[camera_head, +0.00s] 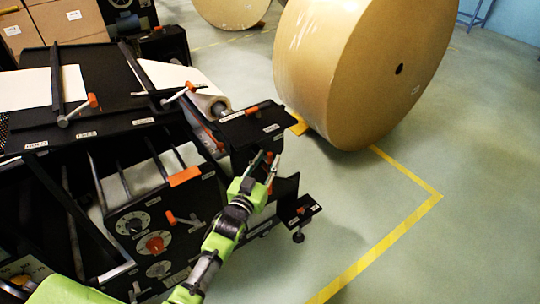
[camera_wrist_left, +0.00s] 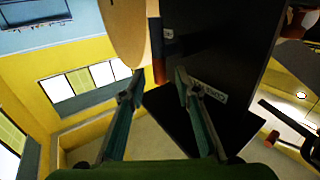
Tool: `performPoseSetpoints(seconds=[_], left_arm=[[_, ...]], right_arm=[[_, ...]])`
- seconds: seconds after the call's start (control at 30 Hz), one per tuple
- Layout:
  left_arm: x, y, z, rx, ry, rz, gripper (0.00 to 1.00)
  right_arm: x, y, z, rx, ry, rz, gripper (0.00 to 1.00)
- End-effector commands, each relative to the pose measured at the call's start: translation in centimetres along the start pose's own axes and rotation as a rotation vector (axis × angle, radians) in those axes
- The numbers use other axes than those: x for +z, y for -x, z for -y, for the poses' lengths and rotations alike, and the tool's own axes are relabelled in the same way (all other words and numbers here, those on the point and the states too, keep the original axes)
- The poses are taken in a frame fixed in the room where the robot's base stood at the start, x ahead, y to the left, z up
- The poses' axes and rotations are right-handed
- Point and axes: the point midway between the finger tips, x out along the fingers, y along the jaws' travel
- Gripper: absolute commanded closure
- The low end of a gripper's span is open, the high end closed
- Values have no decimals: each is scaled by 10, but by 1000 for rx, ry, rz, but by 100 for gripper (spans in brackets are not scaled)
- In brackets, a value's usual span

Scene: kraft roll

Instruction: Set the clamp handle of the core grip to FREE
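The dark machine (camera_head: 130,130) fills the left of the head view. My left gripper (camera_head: 272,165) is beside its right end, below a black plate (camera_head: 252,128) with a small white label. A small orange-tipped handle (camera_head: 268,157), perhaps the clamp handle, shows at the gripper's fingertips. In the left wrist view the gripper (camera_wrist_left: 158,76) is open, its two fingers apart. An orange-red handle end (camera_wrist_left: 158,64) shows between and just beyond the fingertips; contact cannot be told. A black panel with a white label (camera_wrist_left: 208,92) stands beside the right finger. The handle's setting is not readable.
A large kraft roll (camera_head: 350,75) stands on the floor right of the machine. Other orange-tipped levers (camera_head: 80,108) and a knob panel (camera_head: 150,240) are on the machine. Yellow tape (camera_head: 395,238) marks the floor, which is clear at the right.

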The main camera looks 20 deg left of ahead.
Motion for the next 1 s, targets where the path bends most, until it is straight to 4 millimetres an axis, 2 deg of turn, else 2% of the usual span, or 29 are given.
performPoseSetpoints(seconds=[0.1, 0.23, 0.57, 0.6, 0.7, 1.0], left_arm=[[0, -16, 0, 0, 0, 0, 70], [0, -24, 0, 0, 0, 1, 70], [0, -27, 0, 0, 0, 1, 70], [0, -27, 0, 0, 0, 1, 76], [0, -27, 0, 0, 0, 1, 100], [-1, -27, 0, 0, -5, 9, 100]], right_arm=[[0, -1, 0, 0, 0, 0, 70], [0, -1, 0, 0, 0, 0, 70], [0, -1, 0, 0, 1, 0, 70], [0, -1, 0, 0, 1, 0, 70], [0, -1, 0, 0, 1, 0, 70], [0, 3, 0, 0, 1, 1, 70]])
